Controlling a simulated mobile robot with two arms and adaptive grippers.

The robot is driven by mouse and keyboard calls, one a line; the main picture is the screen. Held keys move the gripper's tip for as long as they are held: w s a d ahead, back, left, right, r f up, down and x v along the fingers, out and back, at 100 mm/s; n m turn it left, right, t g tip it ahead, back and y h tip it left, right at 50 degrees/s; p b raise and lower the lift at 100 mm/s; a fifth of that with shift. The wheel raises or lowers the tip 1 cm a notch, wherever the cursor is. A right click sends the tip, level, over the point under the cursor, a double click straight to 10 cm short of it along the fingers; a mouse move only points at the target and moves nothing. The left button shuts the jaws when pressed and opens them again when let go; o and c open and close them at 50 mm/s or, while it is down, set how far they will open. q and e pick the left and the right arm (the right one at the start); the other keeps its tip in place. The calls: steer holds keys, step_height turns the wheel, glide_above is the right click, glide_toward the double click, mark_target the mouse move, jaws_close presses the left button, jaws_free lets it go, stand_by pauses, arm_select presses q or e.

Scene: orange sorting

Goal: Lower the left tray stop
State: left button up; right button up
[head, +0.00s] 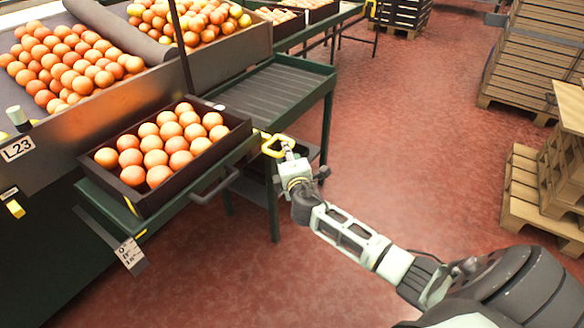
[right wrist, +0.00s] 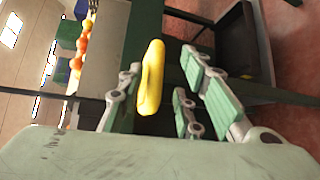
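A yellow looped handle (head: 272,146) sits at the right end of the front tray shelf, by the corner of the green stand; it appears to be the tray stop. In the right wrist view the yellow handle (right wrist: 152,80) stands between the spread fingers, nearer the left ones, with a clear gap to the right ones. My right gripper (head: 287,151) is open at the handle. Whether any finger touches it I cannot tell. My left gripper is not in view.
A dark crate of oranges (head: 228,142) rests on the green shelf (head: 160,222) left of the handle. An empty ribbed green stand (head: 265,95) is behind. Sloped bins of oranges lie at upper left. Wooden pallets (head: 520,190) stand at right; the red floor between is clear.

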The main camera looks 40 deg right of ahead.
steer(key=v, duration=1)
